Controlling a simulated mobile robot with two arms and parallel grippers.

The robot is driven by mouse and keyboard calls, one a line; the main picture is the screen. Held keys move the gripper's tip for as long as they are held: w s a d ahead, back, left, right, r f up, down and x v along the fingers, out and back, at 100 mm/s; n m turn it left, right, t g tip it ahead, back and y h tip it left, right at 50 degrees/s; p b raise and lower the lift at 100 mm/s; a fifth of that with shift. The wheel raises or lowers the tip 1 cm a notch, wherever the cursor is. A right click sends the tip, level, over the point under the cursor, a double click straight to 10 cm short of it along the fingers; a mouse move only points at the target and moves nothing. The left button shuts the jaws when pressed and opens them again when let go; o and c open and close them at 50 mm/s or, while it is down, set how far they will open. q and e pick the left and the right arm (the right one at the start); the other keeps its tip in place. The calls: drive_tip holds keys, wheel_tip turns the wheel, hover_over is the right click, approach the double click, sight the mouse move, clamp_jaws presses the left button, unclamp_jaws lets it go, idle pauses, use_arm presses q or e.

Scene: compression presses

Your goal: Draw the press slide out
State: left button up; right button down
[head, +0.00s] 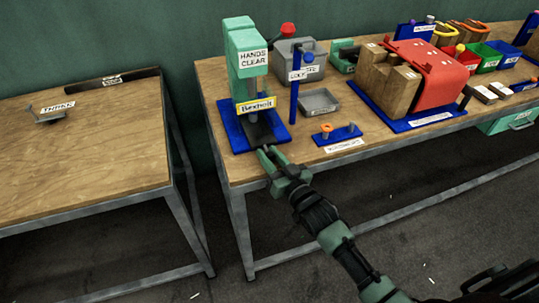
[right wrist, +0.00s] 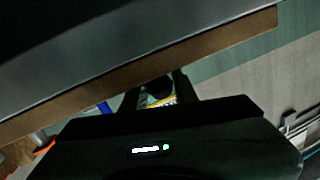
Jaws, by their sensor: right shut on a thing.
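The press (head: 243,62) is light green, with a "HANDS CLEAR" sign and a yellow "Rexholt" label (head: 256,105). It stands on a blue base (head: 234,134) at the left end of the right-hand table. Its dark slide (head: 262,130) lies low at the front, below the yellow label. My right gripper (head: 268,157) is at the front end of the slide, over the table's front edge, and is shut on it. The exact grip is hidden. In the right wrist view the fingers (right wrist: 160,95) flank a dark part, with a bit of yellow behind. My left gripper is not in view.
A blue post (head: 294,92) and a small blue tray with knobs (head: 337,136) stand right of the press. Farther right are a grey tray (head: 319,101), a red-covered machine (head: 430,75) and coloured bins. A gap separates the left table (head: 85,150). Floor before the tables is mostly clear.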

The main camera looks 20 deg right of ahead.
drive_tip(key=shift+s, duration=0.1)
idle(0.3)
drive_tip(key=a+p+v, duration=0.2)
drive_tip(key=p+v, duration=0.2)
drive_tip(key=v, duration=0.6)
drive_tip(key=shift+s+p, duration=0.35)
drive_tip(key=shift+d, duration=0.1)
drive_tip(key=c, duration=1.1)
unclamp_jaws()
drive_tip(key=b+v, duration=0.1)
drive_tip(key=v, duration=0.7)
drive_tip(key=shift+w+r, duration=0.1)
